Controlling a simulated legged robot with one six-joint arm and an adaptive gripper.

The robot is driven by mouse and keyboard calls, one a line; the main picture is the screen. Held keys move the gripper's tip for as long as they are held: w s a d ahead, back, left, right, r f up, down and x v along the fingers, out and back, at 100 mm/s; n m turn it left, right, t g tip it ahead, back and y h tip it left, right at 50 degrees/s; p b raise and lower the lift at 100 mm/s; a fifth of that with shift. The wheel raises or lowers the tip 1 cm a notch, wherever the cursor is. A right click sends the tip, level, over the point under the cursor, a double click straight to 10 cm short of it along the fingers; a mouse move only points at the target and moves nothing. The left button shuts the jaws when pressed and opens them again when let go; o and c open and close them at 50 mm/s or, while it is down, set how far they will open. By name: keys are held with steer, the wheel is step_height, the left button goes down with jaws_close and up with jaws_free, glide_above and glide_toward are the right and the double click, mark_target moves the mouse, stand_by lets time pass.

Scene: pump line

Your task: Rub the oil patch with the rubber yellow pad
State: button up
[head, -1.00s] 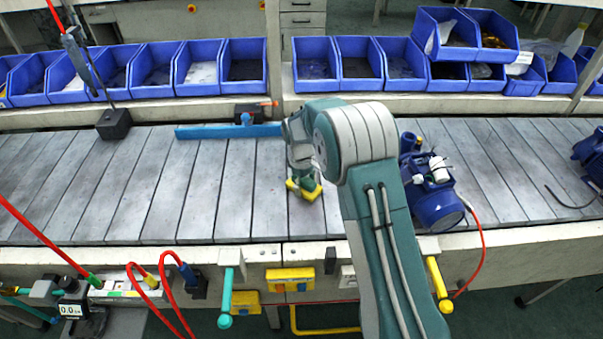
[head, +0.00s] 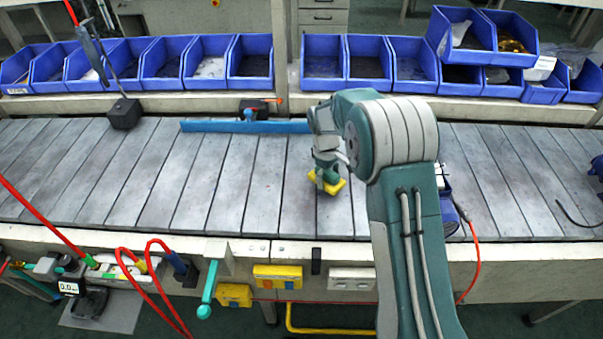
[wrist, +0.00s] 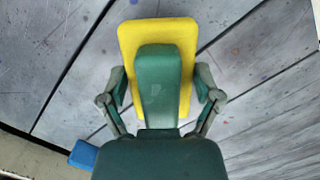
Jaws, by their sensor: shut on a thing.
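The yellow pad (head: 337,187) is low at the slatted grey conveyor top, left of my arm's forearm in the head view. In the wrist view the pad (wrist: 184,38) is a yellow rounded rectangle under a green handle (wrist: 158,70). My gripper (head: 326,176) points down and is shut on the handle; its fingers show on both sides of it in the wrist view (wrist: 160,92). I cannot tell whether the pad touches the slats. I cannot make out the oil patch for certain; the slats carry faint dark smudges, and the pad hides what lies under it.
A blue bar (head: 215,126) lies along the back of the conveyor (head: 200,180). A black block (head: 125,113) stands at the back left. A blue pump (head: 449,205) is mostly hidden behind my arm. Blue bins (head: 323,65) line the back. The slats left of the pad are clear.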

steer(key=shift+a+r, duration=1)
steer(key=shift+r, duration=0.1)
steer(key=shift+d+r, duration=0.1)
steer(key=shift+r, duration=0.3)
steer(key=shift+d+r, duration=0.8)
steer(key=shift+r, duration=0.25)
steer(key=shift+a, duration=0.65)
